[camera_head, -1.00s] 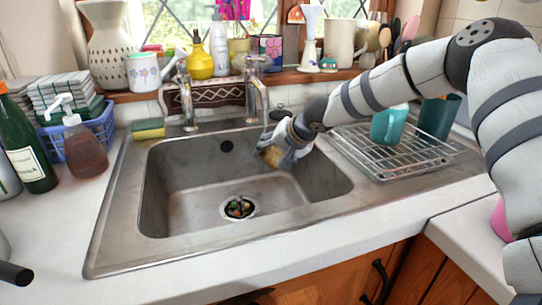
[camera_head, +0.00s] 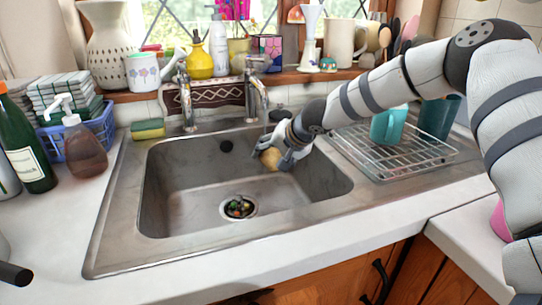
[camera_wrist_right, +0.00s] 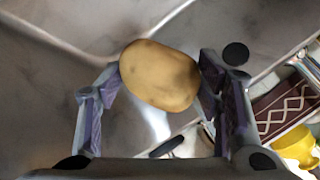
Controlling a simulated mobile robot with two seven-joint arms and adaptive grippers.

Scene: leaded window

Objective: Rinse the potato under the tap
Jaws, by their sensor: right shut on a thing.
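The yellow-brown potato (camera_head: 270,158) is in my right gripper (camera_head: 280,158), over the back right part of the steel sink (camera_head: 190,195). In the right wrist view the potato (camera_wrist_right: 160,75) sits between the two fingers of the gripper (camera_wrist_right: 160,90), which are shut on it. The right-hand tap (camera_head: 260,98) stands at the sink's back edge, its spout just above and behind the gripper. A pale streak shows below the potato in the wrist view; I cannot tell whether it is water. My left gripper is out of view.
A second tap (camera_head: 186,100) and a sponge (camera_head: 148,129) are at the back left. A wire rack (camera_head: 415,160) with a teal mug (camera_head: 388,127) lies to the right. The drain (camera_head: 239,207) holds scraps. A soap bottle (camera_head: 84,150) stands left. The sink's middle is free.

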